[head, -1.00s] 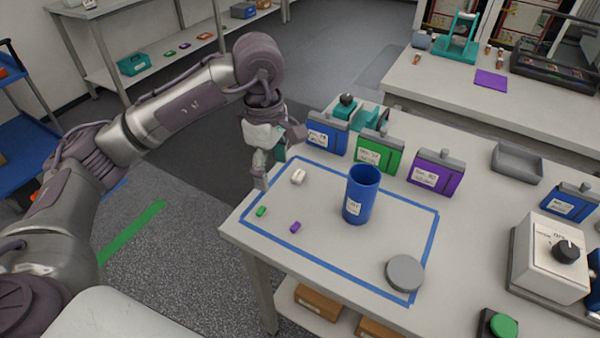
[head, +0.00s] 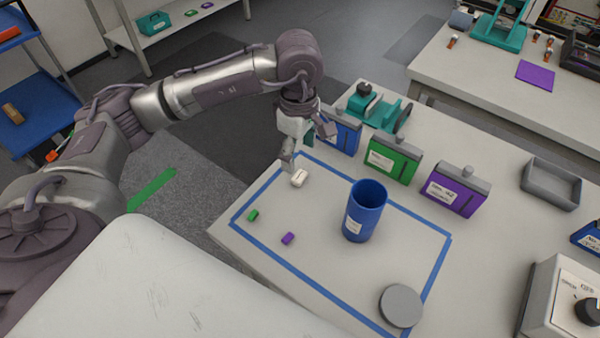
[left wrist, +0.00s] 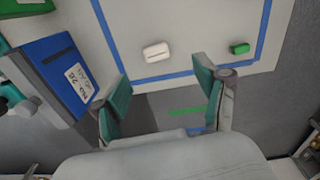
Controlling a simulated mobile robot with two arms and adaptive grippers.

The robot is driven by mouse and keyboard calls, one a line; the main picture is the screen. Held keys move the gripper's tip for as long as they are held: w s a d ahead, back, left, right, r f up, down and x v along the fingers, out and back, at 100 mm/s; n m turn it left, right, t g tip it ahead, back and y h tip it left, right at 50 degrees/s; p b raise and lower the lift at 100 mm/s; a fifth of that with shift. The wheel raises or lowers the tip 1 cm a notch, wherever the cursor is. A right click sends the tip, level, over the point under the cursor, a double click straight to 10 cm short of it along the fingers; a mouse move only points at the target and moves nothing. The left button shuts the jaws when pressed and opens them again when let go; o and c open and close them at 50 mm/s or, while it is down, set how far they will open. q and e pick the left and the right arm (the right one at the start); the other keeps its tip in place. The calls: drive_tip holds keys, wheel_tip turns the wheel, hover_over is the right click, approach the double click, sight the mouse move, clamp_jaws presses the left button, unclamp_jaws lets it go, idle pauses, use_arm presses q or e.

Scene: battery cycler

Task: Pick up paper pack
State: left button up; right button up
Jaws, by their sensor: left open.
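The paper pack, which I take to be the small white block (head: 299,178), lies on the table inside the blue tape outline (head: 232,222), near its far left corner. It also shows in the left wrist view (left wrist: 156,51). My left gripper (head: 288,160) hangs above the table's left edge, just beside and behind the white block in the head view. In the left wrist view the jaws (left wrist: 162,80) are apart and empty, and the block lies beyond the fingertips, apart from them. My right gripper is not in view.
A green block (head: 252,216) and a purple block (head: 288,238) lie near the white one. Blue (head: 345,137), green (head: 390,160) and purple (head: 455,190) cases line the back.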

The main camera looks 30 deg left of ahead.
sight(299, 175)
use_arm(q)
drive_tip(key=f, duration=0.3)
drive_tip(key=shift+w, duration=0.25)
wheel_tip(299, 175, down, 4)
drive_tip(key=shift+a+f+p, duration=0.1)
drive_tip(key=shift+a+p, duration=0.05)
drive_tip(key=shift+p, duration=1)
drive_tip(key=shift+w+f, duration=0.1)
drive_tip(key=shift+f, duration=0.4)
drive_tip(key=c, duration=0.9)
